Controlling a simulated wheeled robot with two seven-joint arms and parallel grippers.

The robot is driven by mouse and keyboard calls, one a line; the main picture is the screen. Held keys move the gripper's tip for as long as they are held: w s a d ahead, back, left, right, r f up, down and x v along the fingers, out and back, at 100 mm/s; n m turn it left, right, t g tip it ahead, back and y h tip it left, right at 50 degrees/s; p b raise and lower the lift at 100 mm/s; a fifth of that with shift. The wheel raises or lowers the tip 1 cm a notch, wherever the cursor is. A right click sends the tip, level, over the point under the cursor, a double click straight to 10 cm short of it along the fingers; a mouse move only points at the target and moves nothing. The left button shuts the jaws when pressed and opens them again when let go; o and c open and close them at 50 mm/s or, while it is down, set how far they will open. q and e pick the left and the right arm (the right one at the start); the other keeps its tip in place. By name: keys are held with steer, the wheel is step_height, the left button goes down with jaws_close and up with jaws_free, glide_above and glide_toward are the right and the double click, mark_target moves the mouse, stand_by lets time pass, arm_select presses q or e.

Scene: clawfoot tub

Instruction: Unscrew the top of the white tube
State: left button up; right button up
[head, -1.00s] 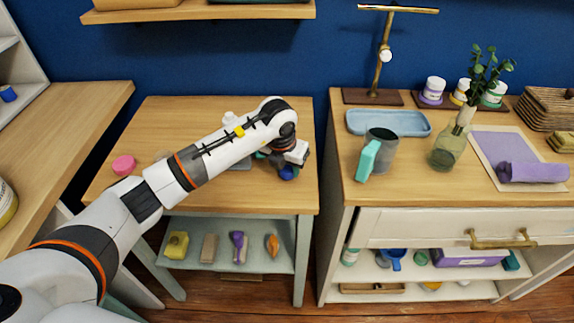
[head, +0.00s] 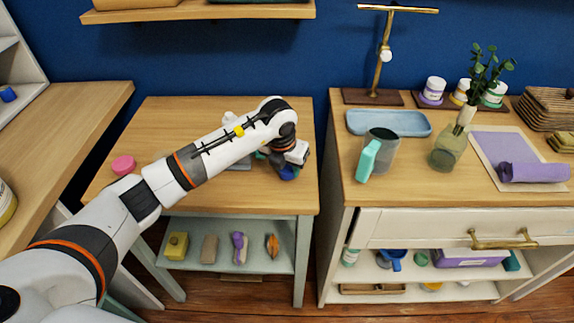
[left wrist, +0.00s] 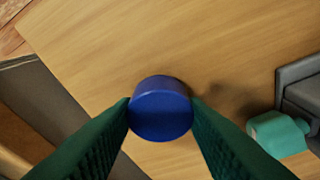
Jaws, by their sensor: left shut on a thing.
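A round blue cap (left wrist: 160,108) shows in the left wrist view, seen from above. The dark green fingers of my left gripper (left wrist: 161,112) are shut on it, one on each side. In the head view, my left gripper (head: 288,164) is low over the right front of the middle wooden table (head: 240,195). The blue cap (head: 289,173) shows just below the fingers. No white tube body can be made out under the cap; the cap and fingers hide what is below. My right gripper is not in view.
In the wrist view, a teal bottle (left wrist: 278,135) lies right of the cap, beside a grey object (left wrist: 302,92). A pink round object (head: 123,165) sits on the table's left.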

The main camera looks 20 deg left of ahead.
arm_select(q)
steer(key=shift+f+b, duration=0.45)
steer(key=shift+f, duration=0.1)
stand_by(0.4)
steer(key=o, duration=1)
steer(key=shift+r, duration=0.1)
steer(key=shift+p+v, duration=2.85)
steer(key=shift+v, duration=1.05)
steer(key=b+v, duration=0.1)
steer(key=v, duration=1.1)
steer(key=shift+b, duration=0.35)
